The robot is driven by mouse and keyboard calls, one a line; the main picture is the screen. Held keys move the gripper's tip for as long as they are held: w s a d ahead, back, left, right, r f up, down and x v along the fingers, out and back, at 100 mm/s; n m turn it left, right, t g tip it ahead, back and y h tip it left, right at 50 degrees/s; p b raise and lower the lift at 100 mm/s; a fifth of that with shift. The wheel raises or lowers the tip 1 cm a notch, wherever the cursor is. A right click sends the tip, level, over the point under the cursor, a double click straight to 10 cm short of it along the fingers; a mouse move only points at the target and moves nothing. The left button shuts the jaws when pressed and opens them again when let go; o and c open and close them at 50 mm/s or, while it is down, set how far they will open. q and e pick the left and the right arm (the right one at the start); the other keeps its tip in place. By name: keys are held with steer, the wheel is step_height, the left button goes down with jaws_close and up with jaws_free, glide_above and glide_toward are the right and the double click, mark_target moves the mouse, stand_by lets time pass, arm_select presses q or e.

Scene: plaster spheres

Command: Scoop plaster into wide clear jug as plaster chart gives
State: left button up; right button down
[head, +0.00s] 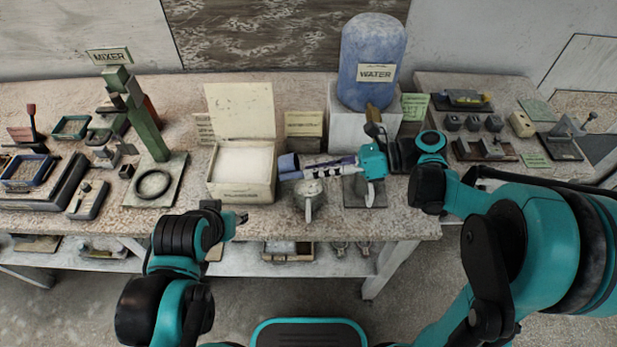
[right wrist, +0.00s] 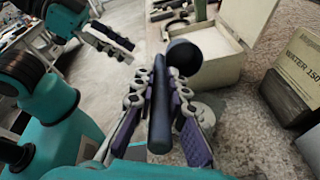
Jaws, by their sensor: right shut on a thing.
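My right gripper (head: 318,168) is shut on the handle of a dark blue scoop (head: 289,162) and holds it above the bench, beside the right side of the open plaster box (head: 243,192). In the right wrist view the scoop's handle (right wrist: 160,115) lies between the fingers, its round bowl pointing toward the box (right wrist: 232,60). White plaster (head: 243,161) shows in the box. A pale, rounded vessel (head: 308,192) stands below my right gripper, partly hidden; I cannot tell whether it is the clear jug. My left gripper (head: 238,221) is low before the bench, with no object visible in it.
A card behind the scoop (head: 304,124) begins "WATER 150" in the wrist view; the rest is cut off. A blue water drum (head: 372,55) stands on a block at the back. A green mixer stand (head: 142,115) and a dark ring (head: 152,184) are left of the box.

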steer(key=shift+a+r+h+p, duration=0.35)
steer(key=shift+r+h+p, duration=0.25)
steer(key=shift+p, duration=0.7)
steer(key=shift+a+r+h+p, duration=0.35)
steer(key=shift+h+p, duration=0.45)
steer(key=shift+p, duration=0.45)
steer(key=shift+h+p, duration=0.4)
steer(key=shift+p, duration=0.15)
steer(key=a+r+h+p, duration=0.1)
steer(key=p, duration=0.2)
steer(key=r+h+p, duration=0.2)
steer(key=p, duration=0.1)
steer(key=a+r+h+p, duration=0.1)
steer(key=p, duration=0.2)
steer(key=shift+a+r+h, duration=0.3)
steer(key=shift+r, duration=0.1)
steer(key=shift+a+r+h+p, duration=0.2)
steer(key=shift+h+p, duration=0.3)
steer(key=a+r+h+p, duration=0.1)
steer(key=h+p, duration=0.1)
steer(key=a+r+h+p, duration=0.1)
steer(key=r+h, duration=0.1)
steer(key=h, duration=0.1)
steer(key=shift+a+p, duration=0.2)
steer(key=shift+p, duration=0.2)
